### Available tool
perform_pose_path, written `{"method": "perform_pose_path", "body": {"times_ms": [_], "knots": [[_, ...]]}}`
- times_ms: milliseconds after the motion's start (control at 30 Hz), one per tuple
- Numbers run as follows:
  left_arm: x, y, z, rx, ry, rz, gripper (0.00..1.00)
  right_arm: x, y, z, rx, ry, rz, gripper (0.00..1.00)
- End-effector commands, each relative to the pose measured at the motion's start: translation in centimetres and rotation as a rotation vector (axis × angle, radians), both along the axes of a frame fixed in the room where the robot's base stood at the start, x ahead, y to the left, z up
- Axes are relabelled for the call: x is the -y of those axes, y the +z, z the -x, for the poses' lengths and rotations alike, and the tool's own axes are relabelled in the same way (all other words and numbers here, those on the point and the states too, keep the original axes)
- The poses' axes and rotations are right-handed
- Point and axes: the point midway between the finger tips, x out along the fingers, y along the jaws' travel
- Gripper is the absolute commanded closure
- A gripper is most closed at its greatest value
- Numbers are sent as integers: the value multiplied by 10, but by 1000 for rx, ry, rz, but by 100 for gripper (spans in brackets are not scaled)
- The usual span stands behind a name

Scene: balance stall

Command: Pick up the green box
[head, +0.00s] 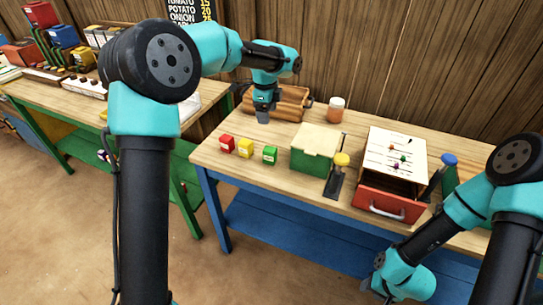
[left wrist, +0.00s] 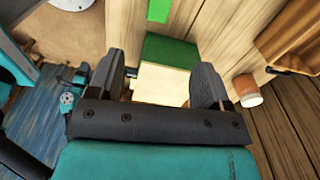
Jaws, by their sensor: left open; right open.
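A small green box (head: 270,155) with a pale label stands on the table, at the right end of a row of small boxes. A bright green patch, apparently this box (left wrist: 158,10), shows at the top edge of the left wrist view. My left gripper (head: 262,116) is open and empty, above the table behind the small boxes. My right wrist hangs at the table's front; its jaws do not show.
A red box (head: 227,144) and a yellow box (head: 246,148) stand left of the green one. A wooden rack (head: 290,101) and a jar (head: 336,109) are behind. A yellow-knobbed stand (head: 341,160) and a red-drawer cabinet (head: 390,205) are at the right.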

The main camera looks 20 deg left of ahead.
Motion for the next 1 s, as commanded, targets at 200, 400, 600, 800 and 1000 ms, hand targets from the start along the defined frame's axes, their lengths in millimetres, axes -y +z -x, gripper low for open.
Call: {"method": "perform_pose_path", "body": {"times_ms": [200, 400, 600, 800, 1000], "knots": [[5, 10, -1, -4, -48, -40, 28, 0, 0, 0, 0, 0, 0, 57], [6, 9, -1, -3, -45, -38, 28, 0, 0, 0, 0, 0, 0, 57], [5, -7, -1, -6, -45, -38, 28, 0, 0, 0, 0, 0, 0, 57], [5, -40, 0, -7, -43, -37, 28, 0, 0, 0, 0, 0, 0, 57], [6, -74, -1, -6, -44, -37, 28, 0, 0, 0, 0, 0, 0, 57]]}}
